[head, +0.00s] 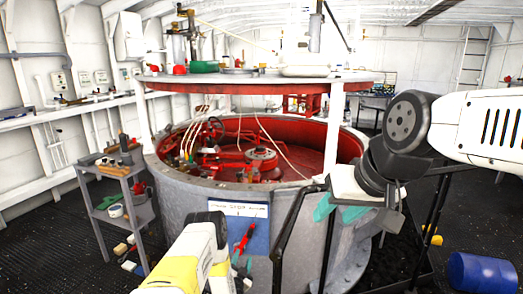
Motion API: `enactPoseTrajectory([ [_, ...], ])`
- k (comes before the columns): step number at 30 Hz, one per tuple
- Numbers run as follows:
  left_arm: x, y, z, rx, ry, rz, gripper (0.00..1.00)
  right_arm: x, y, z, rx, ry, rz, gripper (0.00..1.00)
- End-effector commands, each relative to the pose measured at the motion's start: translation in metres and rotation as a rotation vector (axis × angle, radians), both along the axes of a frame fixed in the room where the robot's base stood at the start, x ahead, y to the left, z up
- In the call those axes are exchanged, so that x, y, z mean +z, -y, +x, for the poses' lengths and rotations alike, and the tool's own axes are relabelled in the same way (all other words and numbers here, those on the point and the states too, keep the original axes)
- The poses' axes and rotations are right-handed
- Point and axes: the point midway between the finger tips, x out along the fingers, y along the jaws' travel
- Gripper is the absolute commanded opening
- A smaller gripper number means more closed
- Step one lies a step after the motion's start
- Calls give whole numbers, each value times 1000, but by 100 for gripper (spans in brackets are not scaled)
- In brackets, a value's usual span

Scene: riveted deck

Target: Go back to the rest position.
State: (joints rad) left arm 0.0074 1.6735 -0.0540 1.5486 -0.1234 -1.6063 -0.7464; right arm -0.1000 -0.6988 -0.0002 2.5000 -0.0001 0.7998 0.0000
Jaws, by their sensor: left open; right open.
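My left arm comes in at the bottom centre in yellow and white. Its gripper (242,262) shows only as a bit of teal finger beyond the arm, largely hidden by my own links. It is open. My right arm comes in from the right edge. Its gripper (338,212) hangs in front of the big tank's right side with two teal fingers spread apart. It is open, with nothing visible between the fingers.
A large grey round tank (190,195) with a red interior stands ahead under a round red-edged shelf (250,87). A grey shelf cart (99,187) with tools stands left. A dark railing (283,235) rises between my grippers. A blue drum (482,272) lies at lower right.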

Motion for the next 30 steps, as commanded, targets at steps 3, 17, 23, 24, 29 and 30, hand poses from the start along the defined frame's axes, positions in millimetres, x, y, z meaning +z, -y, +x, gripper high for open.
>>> enactPoseTrajectory([
  [3, 15, -2, 13, 1, -16, -8, 46, 0, 0, 0, 0, 1, 0, 46],
  [17, 126, -17, 78, 17, -155, -83, 46, 0, 0, 0, 0, 1, 0, 46],
  [23, 223, -29, 92, 39, -277, -155, 46, 0, 0, 0, 0, 1, 0, 46],
  [24, 242, -31, 90, 44, -304, -171, 46, 0, 0, 0, 0, 1, 0, 46],
  [29, 316, -39, 71, 66, -404, -235, 46, 0, 0, 0, 0, 1, 0, 46],
  [30, 334, -41, 62, 71, -429, -251, 46, 0, 0, 0, 0, 1, 0, 46],
])
